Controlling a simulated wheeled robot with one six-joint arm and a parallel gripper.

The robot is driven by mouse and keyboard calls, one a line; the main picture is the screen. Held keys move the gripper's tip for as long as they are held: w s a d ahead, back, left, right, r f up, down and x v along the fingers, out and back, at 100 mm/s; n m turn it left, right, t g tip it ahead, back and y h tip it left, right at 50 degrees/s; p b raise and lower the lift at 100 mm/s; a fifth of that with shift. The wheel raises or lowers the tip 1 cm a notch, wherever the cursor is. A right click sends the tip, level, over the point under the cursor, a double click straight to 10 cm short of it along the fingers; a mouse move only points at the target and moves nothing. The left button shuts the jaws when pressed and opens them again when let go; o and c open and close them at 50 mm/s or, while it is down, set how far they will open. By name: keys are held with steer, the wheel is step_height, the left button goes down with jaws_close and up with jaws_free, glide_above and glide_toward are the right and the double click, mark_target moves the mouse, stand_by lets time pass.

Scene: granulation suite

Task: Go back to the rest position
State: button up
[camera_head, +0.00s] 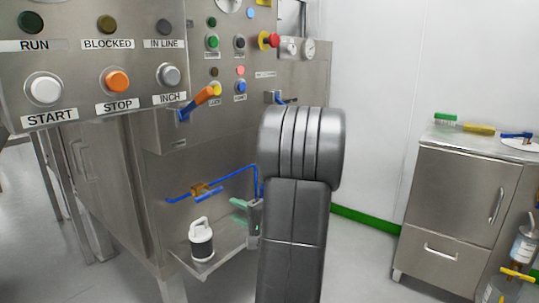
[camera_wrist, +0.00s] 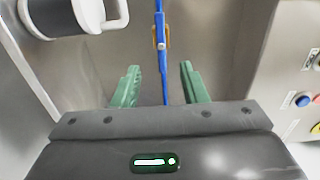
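My gripper (camera_wrist: 160,80) is open, with its two green fingers well apart and nothing held between them. In the wrist view a blue pipe (camera_wrist: 162,62) with a brass fitting lies between the fingers as seen; I cannot tell how far below them it is. In the head view the green fingertips (camera_head: 238,211) show near the steel cabinet's lower recess, just above the small shelf. My dark arm covers the middle of that view and hides most of the wrist.
A white and black jug (camera_head: 202,246) stands on the steel shelf (camera_head: 222,262), left of the fingers. The blue pipe (camera_head: 236,174) runs along the cabinet behind. A control panel (camera_head: 100,62) juts out at upper left. A steel side cabinet (camera_head: 450,205) stands right; floor between is clear.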

mark_target(209, 195)
steer(key=b+x, duration=0.3)
steer(key=x, duration=1.1)
steer(key=m+p, duration=0.1)
steer(key=m, duration=0.1)
steer(key=r+m+p, duration=0.1)
steer(key=m, duration=0.1)
steer(key=shift+d, duration=0.1)
steer(key=m+p, duration=0.2)
steer(key=shift+p, duration=0.4)
steer(key=shift+f, duration=0.1)
steer(key=shift+m, duration=0.3)
steer(key=shift+f, duration=0.1)
